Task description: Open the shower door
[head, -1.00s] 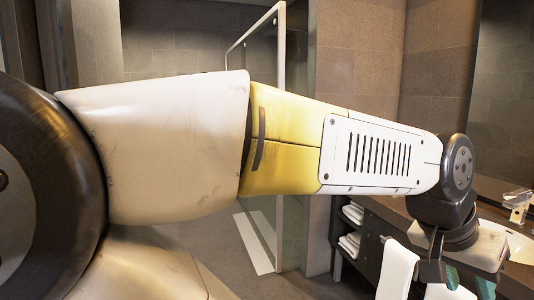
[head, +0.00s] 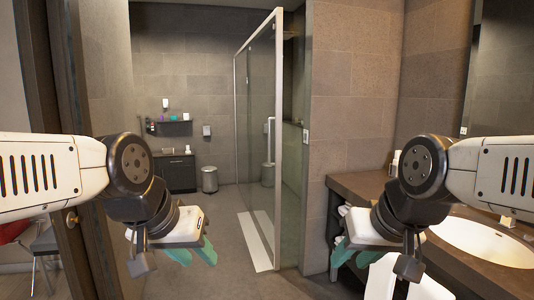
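The shower door (head: 258,100) is a tall clear glass panel with a pale metal frame, standing in the middle of the head view. A pale upright handle (head: 269,128) is on its right part. I cannot tell whether the door is fully shut. My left gripper (head: 166,246) is in front and left of the door, with its teal fingers spread apart and empty. My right gripper (head: 381,247) is to the right, in front of the vanity, also with teal fingers spread and empty. Both are well apart from the door, and the wrists partly hide the fingers.
The vanity counter (head: 350,185) with a sink (head: 480,240) fills the right side. A brown door frame (head: 75,130) stands at left. A bin (head: 209,180) and dark cabinet (head: 176,172) stand at the back. The middle floor is clear.

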